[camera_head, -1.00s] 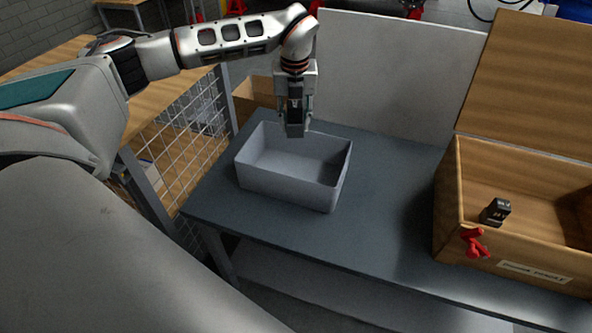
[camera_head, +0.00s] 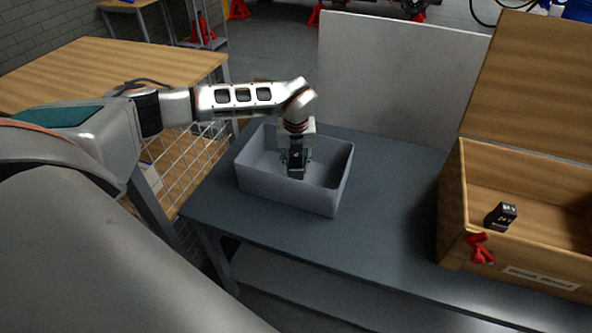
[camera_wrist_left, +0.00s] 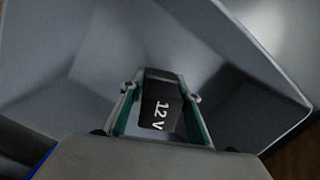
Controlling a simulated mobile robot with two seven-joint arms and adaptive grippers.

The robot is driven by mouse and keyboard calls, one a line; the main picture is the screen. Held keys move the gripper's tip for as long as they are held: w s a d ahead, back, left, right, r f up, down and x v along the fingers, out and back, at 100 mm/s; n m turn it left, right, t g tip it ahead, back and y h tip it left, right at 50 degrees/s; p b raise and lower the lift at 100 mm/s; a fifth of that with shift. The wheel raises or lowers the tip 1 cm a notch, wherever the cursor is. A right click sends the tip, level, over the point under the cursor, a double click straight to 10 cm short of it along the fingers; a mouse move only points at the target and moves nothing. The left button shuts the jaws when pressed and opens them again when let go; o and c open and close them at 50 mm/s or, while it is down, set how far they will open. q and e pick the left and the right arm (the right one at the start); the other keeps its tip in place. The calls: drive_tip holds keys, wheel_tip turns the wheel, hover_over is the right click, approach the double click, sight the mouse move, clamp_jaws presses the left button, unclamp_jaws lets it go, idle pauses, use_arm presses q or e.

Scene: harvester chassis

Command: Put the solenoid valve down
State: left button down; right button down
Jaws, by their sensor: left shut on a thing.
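The solenoid valve is a dark block that shows between the fingers of my left gripper (camera_head: 296,168) in the head view. In the left wrist view the solenoid valve (camera_wrist_left: 160,108) has a black face marked "12 V", with the gripper's teal-edged fingers on both sides of it. My left gripper is shut on it and points down inside the grey open bin (camera_head: 312,200). Whether the valve touches the bin floor cannot be told. My right gripper is not in view.
The bin stands on a dark grey table (camera_head: 385,215) with a pale panel (camera_head: 395,80) behind. At the right is an open wooden box (camera_head: 520,255) with a small black block (camera_head: 501,215) and a red clamp-like part (camera_head: 480,248). The table between bin and box is clear.

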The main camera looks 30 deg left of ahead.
use_arm(q)
drive_tip(key=shift+f, duration=0.75)
drive_tip(key=shift+w+f, duration=0.1)
drive_tip(key=shift+f, duration=0.1)
drive_tip(key=shift+f, duration=0.1)
drive_tip(key=c, duration=1.5)
unclamp_jaws()
